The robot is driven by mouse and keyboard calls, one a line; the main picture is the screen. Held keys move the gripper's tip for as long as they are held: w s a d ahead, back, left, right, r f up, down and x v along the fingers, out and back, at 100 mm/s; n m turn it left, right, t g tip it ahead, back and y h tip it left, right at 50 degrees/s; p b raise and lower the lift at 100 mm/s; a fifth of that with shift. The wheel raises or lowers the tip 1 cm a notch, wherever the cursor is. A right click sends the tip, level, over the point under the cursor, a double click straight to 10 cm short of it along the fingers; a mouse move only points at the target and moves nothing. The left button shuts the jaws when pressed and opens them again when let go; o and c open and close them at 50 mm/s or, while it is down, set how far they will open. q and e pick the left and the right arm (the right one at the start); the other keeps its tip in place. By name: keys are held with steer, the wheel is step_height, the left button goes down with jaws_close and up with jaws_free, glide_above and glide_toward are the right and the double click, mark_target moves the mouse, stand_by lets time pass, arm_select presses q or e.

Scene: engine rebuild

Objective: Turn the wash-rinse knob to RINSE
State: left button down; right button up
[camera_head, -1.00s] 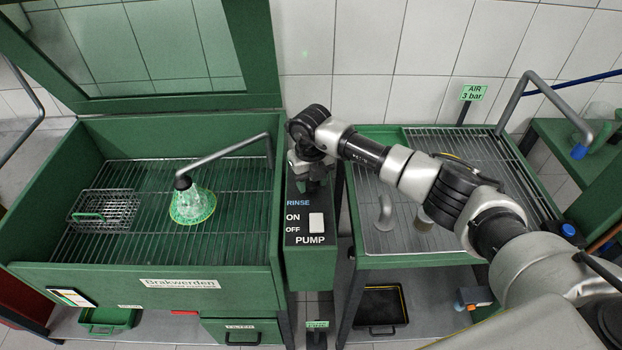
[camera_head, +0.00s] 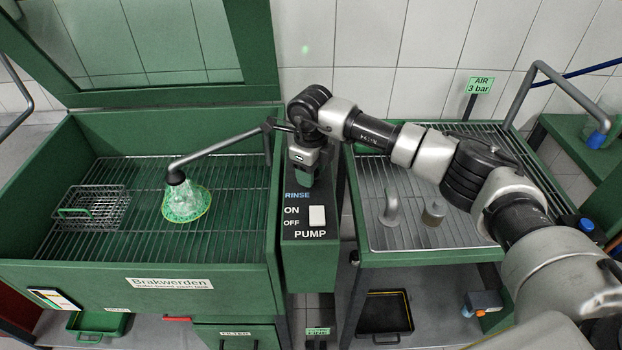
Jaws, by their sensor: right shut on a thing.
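The control panel (camera_head: 310,255) stands between the wash tank and the drain rack. It carries the labels RINSE (camera_head: 297,195), ON, OFF and PUMP. The wash-rinse knob is hidden behind my right gripper and wrist. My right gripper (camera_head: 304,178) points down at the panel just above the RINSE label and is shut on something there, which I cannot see. The white pump switch (camera_head: 317,216) sits below the gripper. The spout (camera_head: 215,150) sprays a cone of fluid (camera_head: 186,203) onto the tank grid. My left gripper is not in view.
The green wash tank (camera_head: 60,160) has its lid open. A wire basket (camera_head: 91,208) lies on its grid at the left. The drain rack (camera_head: 445,232) at right holds a grey bent part (camera_head: 390,209) and a small cylinder (camera_head: 433,213). A bent pipe (camera_head: 560,80) rises behind.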

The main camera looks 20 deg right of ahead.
steer(key=n+b, duration=0.3)
steer(key=shift+f+n, duration=0.15)
steer(key=shift+n, duration=0.25)
steer(key=n+b, duration=0.2)
steer(key=n, duration=0.1)
steer(key=shift+n, duration=0.3)
steer(key=n+b, duration=0.2)
steer(key=n, duration=0.1)
steer(key=shift+n, duration=0.3)
steer(key=shift+r+n+b, duration=0.25)
steer(key=shift+n+b, duration=0.6)
steer(key=shift+n, duration=0.95)
steer(key=o, duration=0.9)
step_height(320, 180, up, 11)
steer(key=shift+f+b, duration=0.1)
steer(key=shift+b, duration=0.3)
